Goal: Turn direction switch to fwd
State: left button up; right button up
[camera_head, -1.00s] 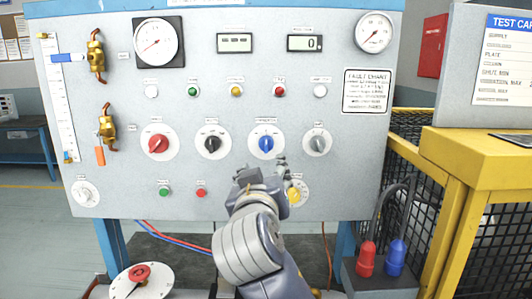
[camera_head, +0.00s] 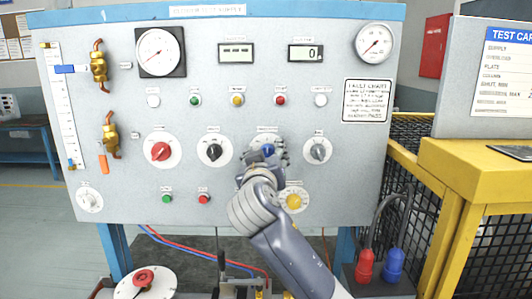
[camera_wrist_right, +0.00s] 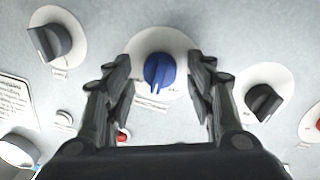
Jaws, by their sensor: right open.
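The blue rotary knob (camera_head: 267,149) sits on a round white dial in the knob row of the grey panel. Its label is too small to read, so I cannot confirm that it is the direction switch. My right gripper (camera_head: 266,158) is in front of it and partly covers its dial. In the right wrist view, the blue knob (camera_wrist_right: 159,72) shows between the two spread fingers of my right gripper (camera_wrist_right: 160,66), with a gap on each side. The knob's white line points toward the lower edge of that view. My left gripper is not in view.
A black knob (camera_head: 213,150) and a grey knob (camera_head: 318,151) flank the blue one. A red knob (camera_head: 161,151) is farther left. A yellow knob (camera_head: 293,201) is just below right, close to my wrist. A yellow guard frame (camera_head: 455,160) stands at the right.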

jog(key=c, duration=1.1)
jog(key=shift+o, duration=0.2)
jog(key=shift+n, duration=0.3)
jog(key=n+p, duration=0.1)
jog(key=n, duration=0.2)
jog(key=shift+n+p, duration=0.3)
jog(key=n+p, duration=0.2)
jog(key=n, duration=0.2)
jog(key=shift+n+t, duration=0.3)
jog(key=shift+n, duration=0.1)
jog(key=shift+f, duration=0.1)
jog(key=o, duration=1.1)
jog(key=shift+a, duration=0.1)
jog(key=shift+c, duration=0.2)
